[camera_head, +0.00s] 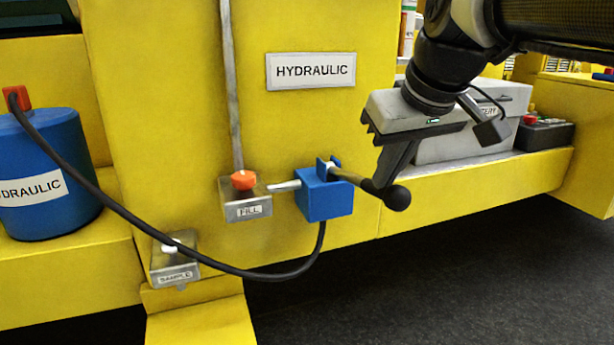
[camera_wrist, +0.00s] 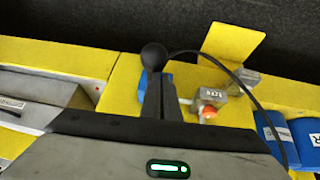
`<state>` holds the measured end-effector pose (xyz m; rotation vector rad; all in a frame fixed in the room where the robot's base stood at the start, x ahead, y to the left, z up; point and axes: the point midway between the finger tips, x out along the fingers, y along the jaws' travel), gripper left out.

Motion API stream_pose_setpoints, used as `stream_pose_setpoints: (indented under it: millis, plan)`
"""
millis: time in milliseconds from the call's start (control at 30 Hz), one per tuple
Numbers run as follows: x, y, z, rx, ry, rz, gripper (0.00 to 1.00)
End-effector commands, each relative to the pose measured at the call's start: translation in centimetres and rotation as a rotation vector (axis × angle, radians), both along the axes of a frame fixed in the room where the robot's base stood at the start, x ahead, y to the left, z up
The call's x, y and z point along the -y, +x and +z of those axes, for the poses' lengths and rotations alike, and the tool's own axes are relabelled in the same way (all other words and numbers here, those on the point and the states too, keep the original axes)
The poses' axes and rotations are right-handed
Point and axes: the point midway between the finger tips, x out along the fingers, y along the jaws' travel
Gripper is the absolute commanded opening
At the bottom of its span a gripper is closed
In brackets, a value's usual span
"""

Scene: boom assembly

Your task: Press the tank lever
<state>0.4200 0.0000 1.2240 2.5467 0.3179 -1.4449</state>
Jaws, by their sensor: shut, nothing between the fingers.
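The lever is a dark rod ending in a black ball knob (camera_head: 397,198), mounted on a blue pump block (camera_head: 324,200) at the low front of the yellow machine. It sticks out to the right and slightly down. My gripper (camera_head: 384,181) is shut and empty, its fingers slanting down to the lever's outer end. In the wrist view the shut fingertips (camera_wrist: 160,76) lie just below the ball knob (camera_wrist: 154,56). I cannot tell whether they touch the lever. The fingers hide much of the rod and the blue block in the wrist view.
A FILL block (camera_head: 247,204) with an orange cap sits left of the pump block. A black hose runs from the pump block to a blue HYDRAULIC tank (camera_head: 42,175). A SAMPLE block (camera_head: 173,265) is lower left. A grey case (camera_head: 460,145) stands on the right ledge.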

Motion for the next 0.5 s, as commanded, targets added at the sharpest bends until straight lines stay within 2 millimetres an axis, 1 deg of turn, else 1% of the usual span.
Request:
stream_pose_setpoints:
  millis: [33, 200, 333, 500]
  plan:
    - [0.6, -1.3, 1.2, -0.013, -0.004, -0.008, 0.0]
    - [0.9, -2.8, 3.6, -0.011, -0.004, -0.008, 0.0]
    - [1.0, -3.4, 4.5, -0.012, -0.003, -0.008, 0.0]
    - [1.0, -3.7, 4.9, -0.01, -0.002, -0.006, 0.0]
